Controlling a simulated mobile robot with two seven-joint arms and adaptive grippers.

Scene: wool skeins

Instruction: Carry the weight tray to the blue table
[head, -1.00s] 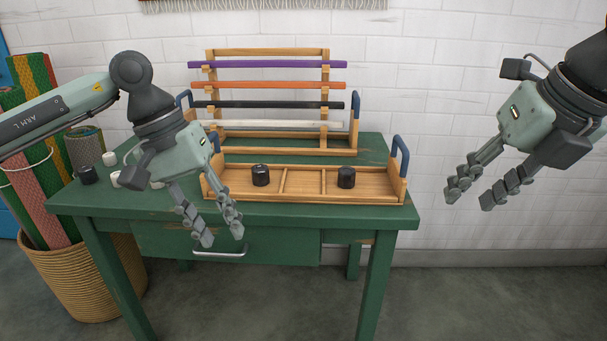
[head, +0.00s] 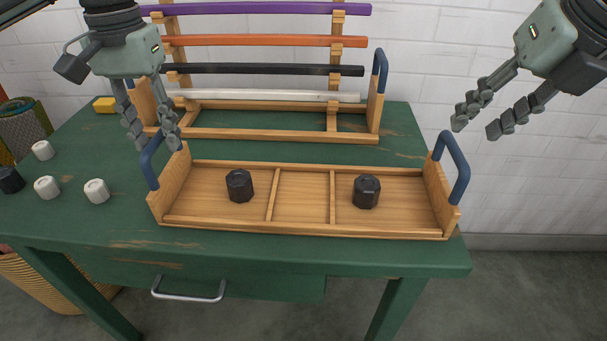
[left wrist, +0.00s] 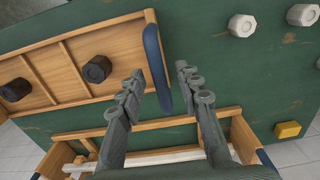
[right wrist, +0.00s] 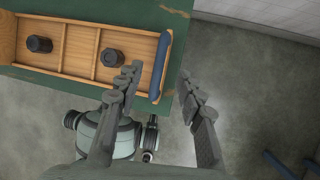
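The weight tray (head: 300,229) is a wooden tray with compartments and a blue handle at each end, lying on a green table (head: 230,253). Two black weights (head: 239,186) (head: 366,191) stand in it, one in the left compartment and one in the right. My left gripper (head: 155,146) is open, above the tray's left handle (head: 153,158); in the left wrist view the handle (left wrist: 157,68) lies between and beyond the fingertips. My right gripper (head: 473,130) is open, above and right of the right handle (head: 455,166), which also shows in the right wrist view (right wrist: 161,66). No blue table is visible.
A wooden rack (head: 270,135) with purple, orange, black and white bars stands behind the tray, with blue handles. White weights (head: 96,191), a black weight (head: 10,180) and a yellow block (head: 105,105) are on the table's left. A basket (head: 40,285) stands below left.

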